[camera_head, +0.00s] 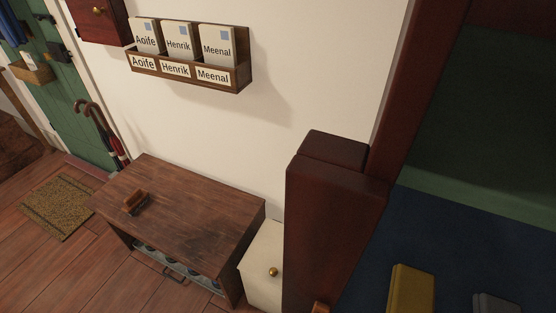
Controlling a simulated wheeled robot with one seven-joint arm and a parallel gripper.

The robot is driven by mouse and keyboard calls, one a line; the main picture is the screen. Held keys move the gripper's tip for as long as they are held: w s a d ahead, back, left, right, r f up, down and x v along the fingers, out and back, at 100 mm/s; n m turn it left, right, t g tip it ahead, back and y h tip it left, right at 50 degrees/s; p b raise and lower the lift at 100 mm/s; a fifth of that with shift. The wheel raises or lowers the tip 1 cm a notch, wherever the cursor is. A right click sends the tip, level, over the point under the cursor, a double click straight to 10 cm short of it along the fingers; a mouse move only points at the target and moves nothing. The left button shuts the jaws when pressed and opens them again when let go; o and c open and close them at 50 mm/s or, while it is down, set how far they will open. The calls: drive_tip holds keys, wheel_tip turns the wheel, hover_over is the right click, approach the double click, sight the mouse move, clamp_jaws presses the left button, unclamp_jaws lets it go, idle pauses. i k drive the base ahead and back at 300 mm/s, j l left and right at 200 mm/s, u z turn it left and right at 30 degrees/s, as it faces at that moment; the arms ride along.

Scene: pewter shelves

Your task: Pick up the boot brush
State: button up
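A small brown brush (136,202), which looks like the boot brush, lies on top of a low dark wooden bench (205,215). It is near the bench's left end, with clear wood around it. Its bristles are too small to make out. My gripper is not in view, so I cannot see whether it is open or shut.
A dark red upright (333,235) and a blue surface with a yellow block (411,288) fill the near right. A white cabinet (264,262) stands beside the bench. A wall rack (188,72) hangs above. The floor left of the bench holds a mat (58,208).

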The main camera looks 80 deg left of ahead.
sight(137, 199)
drive_tip(key=k+u, duration=0.15)
drive_tip(key=u, duration=2.15)
drive_tip(key=l+u, duration=0.1)
drive_tip(key=u, duration=0.25)
drive_tip(key=l+u, duration=0.1)
drive_tip(key=u, duration=0.3)
drive_tip(key=l+u, duration=0.1)
drive_tip(key=u, duration=0.3)
drive_tip(key=i+j, duration=1.1)
drive_tip(key=i, duration=0.15)
drive_tip(key=k+j+u, duration=0.05)
